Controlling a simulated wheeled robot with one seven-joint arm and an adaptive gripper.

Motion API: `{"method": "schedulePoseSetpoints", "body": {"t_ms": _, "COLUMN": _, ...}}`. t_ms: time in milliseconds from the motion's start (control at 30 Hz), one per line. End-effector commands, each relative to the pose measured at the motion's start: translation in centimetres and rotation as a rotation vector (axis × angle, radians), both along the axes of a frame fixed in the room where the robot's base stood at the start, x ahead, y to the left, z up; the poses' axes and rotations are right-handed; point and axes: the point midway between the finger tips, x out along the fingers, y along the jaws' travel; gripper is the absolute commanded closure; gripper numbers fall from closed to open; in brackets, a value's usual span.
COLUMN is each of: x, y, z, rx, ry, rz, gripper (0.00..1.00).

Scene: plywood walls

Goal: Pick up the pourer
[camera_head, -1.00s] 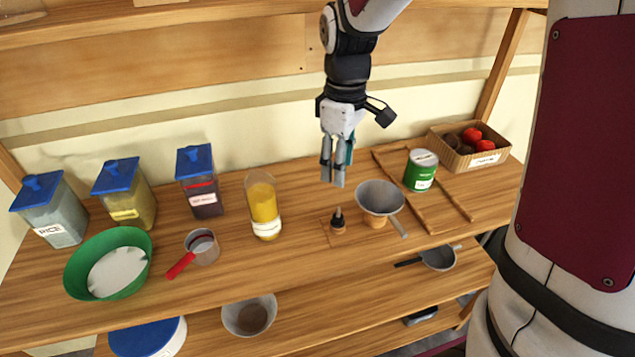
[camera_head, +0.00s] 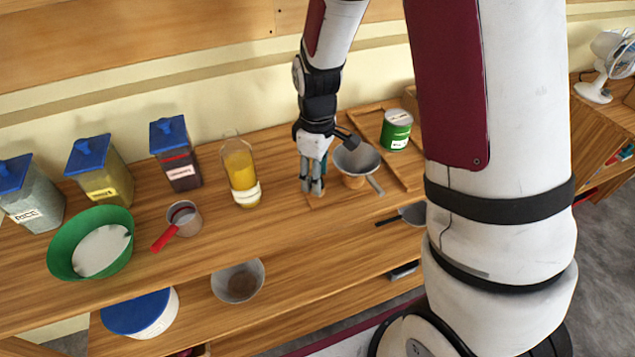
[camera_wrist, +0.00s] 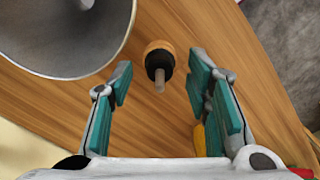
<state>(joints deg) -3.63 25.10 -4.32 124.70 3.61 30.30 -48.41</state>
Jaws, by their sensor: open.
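The pourer (camera_wrist: 159,64) shows in the wrist view as a small stopper with a tan base, a black collar and a grey spout. It stands on the wooden shelf, between and just beyond the fingertips of my gripper (camera_wrist: 160,80). The teal-padded fingers are apart, with nothing between them. In the head view my gripper (camera_head: 312,188) points down at the shelf beside the grey funnel and hides the pourer.
The grey funnel (camera_head: 358,158) stands close to the right of my gripper; it also shows in the wrist view (camera_wrist: 60,62). A yellow-filled container (camera_head: 240,172) is to the left. A green can (camera_head: 396,130) stands farther right. Shelf in front is clear.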

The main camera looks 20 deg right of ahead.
Motion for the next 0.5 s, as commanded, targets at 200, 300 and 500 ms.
{"method": "schedulePoseSetpoints", "body": {"t_ms": 200, "x": -0.01, "y": -0.01, "z": -0.93, "rx": 0.0, "ry": 0.0, "rz": 0.0, "gripper": 0.55}}
{"method": "schedulePoseSetpoints", "body": {"t_ms": 300, "x": -0.01, "y": -0.01, "z": -0.91, "rx": 0.0, "ry": 0.0, "rz": 0.0, "gripper": 0.55}}
{"method": "schedulePoseSetpoints", "body": {"t_ms": 500, "x": 0.0, "y": 0.0, "z": -0.89, "rx": 0.0, "ry": 0.0, "rz": 0.0, "gripper": 0.94}}
